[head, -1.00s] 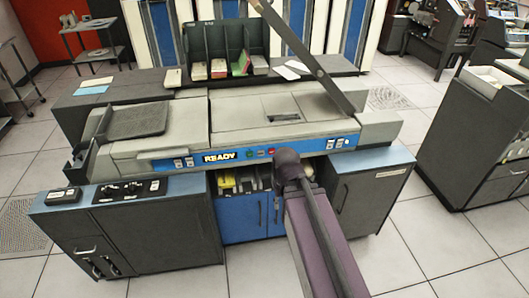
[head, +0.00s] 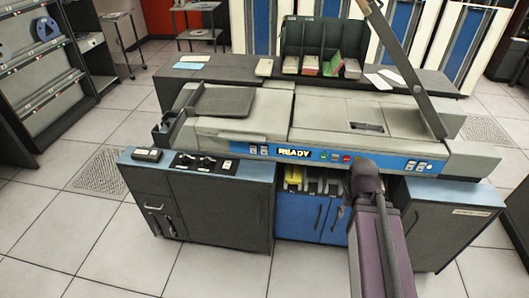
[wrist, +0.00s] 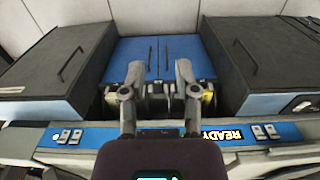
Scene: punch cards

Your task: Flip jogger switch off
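The grey card machine has a blue front panel (head: 310,155) with a READY sign, coloured buttons and small white switches (head: 258,149) at its left end. More white switches (head: 424,167) are at its right end. A dark control plate (head: 205,163) with knobs and a pale switch, and a small black box (head: 147,155), sit on the left cabinet. I cannot tell which control is the jogger switch. My gripper (wrist: 158,72) is open and empty, its fingers spread in front of the blue cabinet doors. In the head view my arm hides the fingers, near the panel's middle right.
The blue-topped left cabinet (head: 222,215) and right cabinet (head: 440,230) flank a recess with blue doors (head: 310,216). A dark diagonal bar (head: 405,70) rises over the machine. Card trays (head: 325,65) stand behind. The tiled floor in front is open.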

